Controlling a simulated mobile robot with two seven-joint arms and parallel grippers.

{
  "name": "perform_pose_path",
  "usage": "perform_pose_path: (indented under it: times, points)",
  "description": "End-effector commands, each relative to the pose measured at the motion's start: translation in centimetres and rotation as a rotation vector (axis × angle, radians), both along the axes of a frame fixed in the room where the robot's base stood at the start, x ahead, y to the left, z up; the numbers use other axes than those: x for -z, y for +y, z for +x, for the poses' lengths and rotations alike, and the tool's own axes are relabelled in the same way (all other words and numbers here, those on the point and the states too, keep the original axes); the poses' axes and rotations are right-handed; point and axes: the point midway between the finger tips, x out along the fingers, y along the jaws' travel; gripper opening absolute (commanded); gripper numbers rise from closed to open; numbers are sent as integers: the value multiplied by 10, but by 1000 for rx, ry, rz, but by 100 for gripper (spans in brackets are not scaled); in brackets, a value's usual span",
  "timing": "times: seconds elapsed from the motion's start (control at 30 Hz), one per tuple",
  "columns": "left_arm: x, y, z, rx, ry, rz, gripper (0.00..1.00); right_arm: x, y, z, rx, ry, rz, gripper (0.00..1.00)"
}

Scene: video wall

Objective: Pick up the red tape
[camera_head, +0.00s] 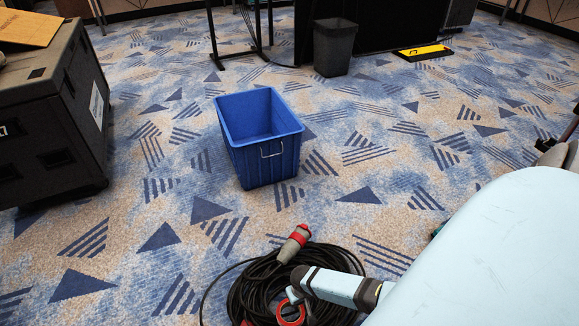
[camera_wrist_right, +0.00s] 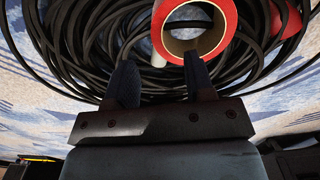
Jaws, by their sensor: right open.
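The red tape (camera_head: 281,312) is a red roll with a pale inner core, at the black cable coil (camera_head: 248,287) near the bottom of the head view. In the right wrist view the red tape (camera_wrist_right: 158,30) is at the top, over the cable loops. My right gripper (camera_wrist_right: 160,62) is open, its two dark fingers pointing at the tape. One fingertip overlaps the roll's near rim in the picture; I cannot tell whether it touches. In the head view my right gripper (camera_head: 292,292) partly covers the tape. My left gripper is not in view.
A red and grey plug (camera_head: 293,243) lies at the coil's edge. A blue bin (camera_head: 264,150) stands beyond the coil on the patterned carpet. A black case (camera_head: 50,115) is at left. A dark trash bin (camera_head: 335,48) and yellow item (camera_head: 424,51) are farther back. Carpet around the bin is clear.

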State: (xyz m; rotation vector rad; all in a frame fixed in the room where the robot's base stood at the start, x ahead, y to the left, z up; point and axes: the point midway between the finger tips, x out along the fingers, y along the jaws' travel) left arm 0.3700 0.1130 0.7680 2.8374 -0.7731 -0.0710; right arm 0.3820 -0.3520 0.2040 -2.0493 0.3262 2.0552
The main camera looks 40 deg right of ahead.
Motion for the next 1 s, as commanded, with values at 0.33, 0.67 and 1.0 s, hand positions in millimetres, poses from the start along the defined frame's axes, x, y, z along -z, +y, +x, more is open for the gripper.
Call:
perform_pose_path:
  times: [0.33, 0.67, 1.0]
  points:
    - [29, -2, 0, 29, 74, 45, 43, 32, 0, 1, -1, -3, 1, 49]
    - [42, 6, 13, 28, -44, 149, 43, 75, -3, 1, -1, -3, 0, 49]
    - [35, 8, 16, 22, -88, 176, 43, 80, -3, 1, -1, -3, 0, 44]
